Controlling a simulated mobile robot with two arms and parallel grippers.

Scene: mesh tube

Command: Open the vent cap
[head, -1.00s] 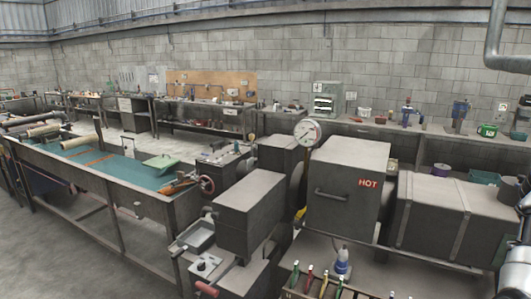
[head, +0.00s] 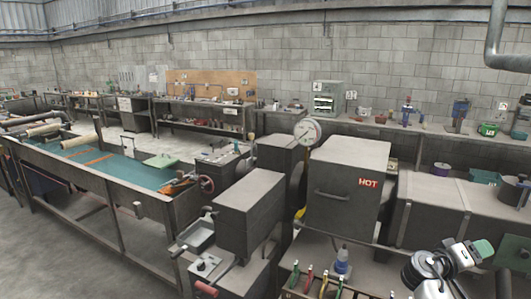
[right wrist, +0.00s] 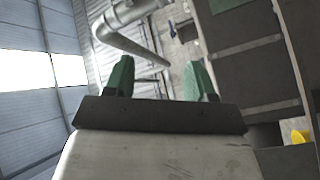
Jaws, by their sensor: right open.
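I cannot pick out a vent cap for certain in either view. A grey box marked HOT (head: 345,170) with a front handle (head: 332,195) stands right of centre in the head view. A round dial gauge (head: 307,131) stands at its left. My right gripper (head: 487,250), with green fingertips, is at the lower right, in front of the long grey housing (head: 433,205) and apart from the HOT box. In the right wrist view its two green fingers (right wrist: 160,80) are spread with nothing between them. My left gripper is not in view.
A grey pipe (head: 496,40) hangs at the upper right and also shows in the right wrist view (right wrist: 128,14). Tools with coloured handles (head: 310,280) and a blue-white bottle (head: 342,260) stand below the HOT box. A teal-topped bench (head: 120,168) is at left; open floor lies front left.

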